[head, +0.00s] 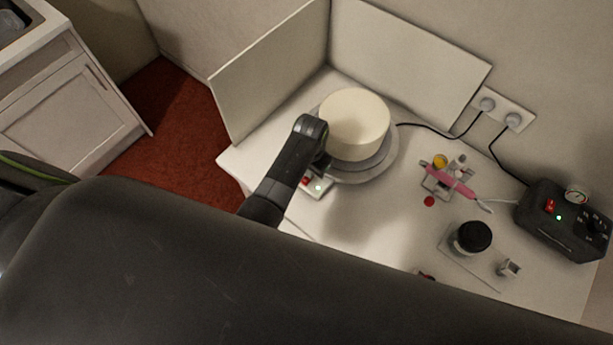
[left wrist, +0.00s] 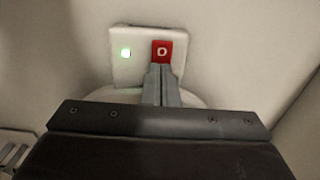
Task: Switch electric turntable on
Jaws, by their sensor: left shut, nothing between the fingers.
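The electric turntable (head: 375,172) is a grey round plate bearing a pale round cake (head: 356,122). Its white switch box (head: 324,183) sits at its front left edge. In the head view, my wrist partly hides the turntable's left side. My right gripper is not in view.
White panels (head: 408,62) stand behind and left of the turntable. A small rack (head: 440,185) with a pink-handled tool, a black-lidded jar (head: 472,237) and a black control box (head: 563,221) are to the right. Cords run to wall sockets (head: 487,104). My dark arm covers the foreground.

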